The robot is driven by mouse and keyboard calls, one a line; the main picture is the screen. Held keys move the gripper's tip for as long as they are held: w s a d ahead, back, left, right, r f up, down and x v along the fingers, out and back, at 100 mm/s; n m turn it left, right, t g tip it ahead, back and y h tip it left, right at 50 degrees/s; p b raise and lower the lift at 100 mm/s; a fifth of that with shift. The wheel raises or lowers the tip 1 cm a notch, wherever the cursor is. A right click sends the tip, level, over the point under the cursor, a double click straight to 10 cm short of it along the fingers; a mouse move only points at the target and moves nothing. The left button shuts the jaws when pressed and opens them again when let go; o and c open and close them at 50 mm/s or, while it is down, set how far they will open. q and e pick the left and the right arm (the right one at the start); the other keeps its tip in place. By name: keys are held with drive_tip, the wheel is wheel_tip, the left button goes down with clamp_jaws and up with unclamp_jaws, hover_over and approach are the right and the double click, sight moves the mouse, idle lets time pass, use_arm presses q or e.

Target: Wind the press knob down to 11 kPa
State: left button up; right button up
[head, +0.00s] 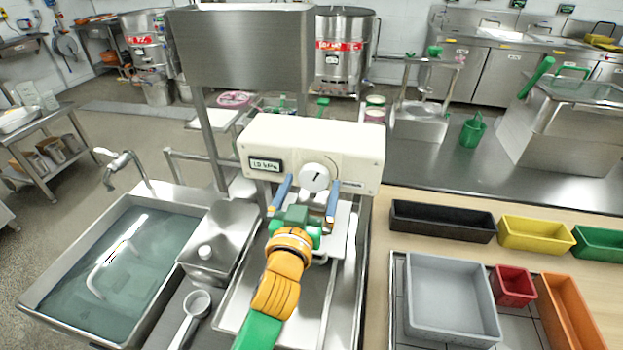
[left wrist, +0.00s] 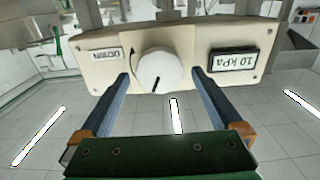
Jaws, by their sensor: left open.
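The press knob (head: 314,178) is a round white dial with a dark pointer line, on the front of the cream press head (head: 350,157). It also shows in the left wrist view (left wrist: 160,72), its line near the lower rim. The small display (head: 265,164) beside it reads 10 kPa in the left wrist view (left wrist: 233,61). My left gripper (head: 312,181) is open, its two blue fingers pointing at the panel, one on each side of the knob. Gaps show between fingers and knob; I cannot tell how deep the fingertips reach. My right gripper is not in view.
A water-filled sink (head: 130,262) is at the left, with a metal ladle (head: 190,315) near it. Black (head: 443,221), yellow (head: 535,233) and grey (head: 450,300) bins stand on the right bench. A steel hopper (head: 240,45) rises behind the press head.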

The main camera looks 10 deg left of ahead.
use_arm(q)
drive_tip(key=shift+w, duration=0.55)
drive_tip(key=shift+w+f, duration=0.35)
drive_tip(key=shift+w, duration=0.1)
drive_tip(key=shift+s+r, duration=0.1)
drive_tip(key=shift+s, duration=0.1)
drive_tip(key=c, duration=1.2)
drive_tip(key=shift+r+m+p, duration=0.2)
drive_tip(key=shift+m+p, duration=0.5)
drive_tip(key=shift+c, duration=0.3)
drive_tip(key=shift+f+m, duration=0.1)
drive_tip(key=shift+m, duration=0.2)
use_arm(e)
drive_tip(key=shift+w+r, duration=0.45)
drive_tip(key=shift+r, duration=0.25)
use_arm(q)
drive_tip(key=o, duration=1.3)
drive_tip(key=shift+f, duration=0.1)
drive_tip(key=shift+c, duration=0.2)
